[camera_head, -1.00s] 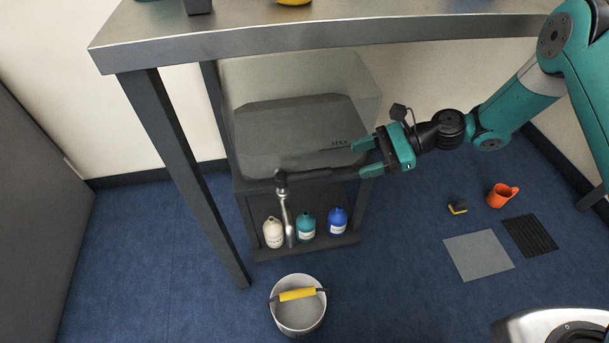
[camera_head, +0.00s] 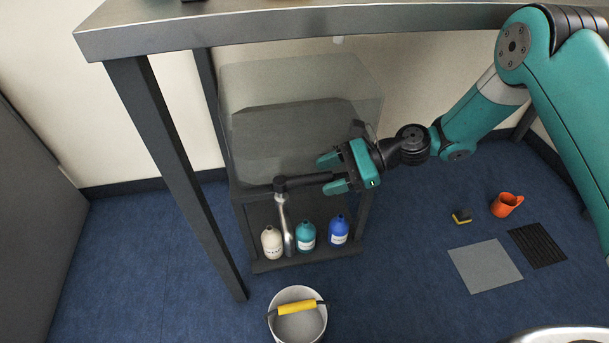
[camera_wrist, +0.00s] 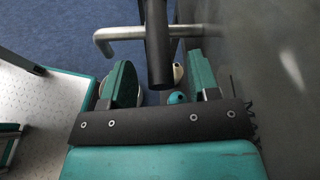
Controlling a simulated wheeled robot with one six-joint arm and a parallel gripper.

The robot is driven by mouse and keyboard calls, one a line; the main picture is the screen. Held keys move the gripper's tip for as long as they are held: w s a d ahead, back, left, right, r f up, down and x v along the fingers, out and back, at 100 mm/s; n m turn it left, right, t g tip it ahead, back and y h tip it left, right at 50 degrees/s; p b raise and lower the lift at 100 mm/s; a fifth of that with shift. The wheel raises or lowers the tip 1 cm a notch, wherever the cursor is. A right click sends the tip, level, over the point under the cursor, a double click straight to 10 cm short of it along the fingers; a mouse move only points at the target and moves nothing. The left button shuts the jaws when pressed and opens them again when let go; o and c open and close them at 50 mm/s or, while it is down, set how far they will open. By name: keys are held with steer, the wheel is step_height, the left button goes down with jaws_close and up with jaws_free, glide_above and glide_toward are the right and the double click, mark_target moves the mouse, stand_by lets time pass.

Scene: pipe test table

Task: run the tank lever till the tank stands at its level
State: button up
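The tank (camera_head: 245,90) is a translucent box under the steel table, with a dark body of fill inside it. The lever (camera_head: 303,181) is a black bar at the tank's lower front, pointing right from the top of a bent metal pipe (camera_head: 284,222). My gripper (camera_head: 332,173) is open, with its teal fingers on either side of the lever's free end. In the wrist view the black lever (camera_wrist: 158,45) lies between the open fingers (camera_wrist: 160,85), with gaps on both sides. My gripper covers part of the tank's lower right front.
A white bottle (camera_head: 271,243), a teal bottle (camera_head: 305,236) and a blue bottle (camera_head: 338,230) stand on the shelf below. A bucket (camera_head: 285,331) with a yellow grip stands on the floor in front. An orange mug (camera_head: 506,204) and mats (camera_head: 485,266) lie right. The table edge (camera_head: 300,32) overhangs.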

jaws_close()
steer(key=shift+s+r+m+t+p, duration=0.25)
steer(key=shift+s+m+t+p, duration=0.25)
steer(key=shift+p, duration=0.4)
steer(key=s+m+t+p, duration=0.2)
steer(key=t, duration=0.1)
steer(key=shift+s+d+f+m, duration=0.1)
steer(key=shift+d+f+m, duration=0.05)
steer(key=shift+f+m, duration=0.15)
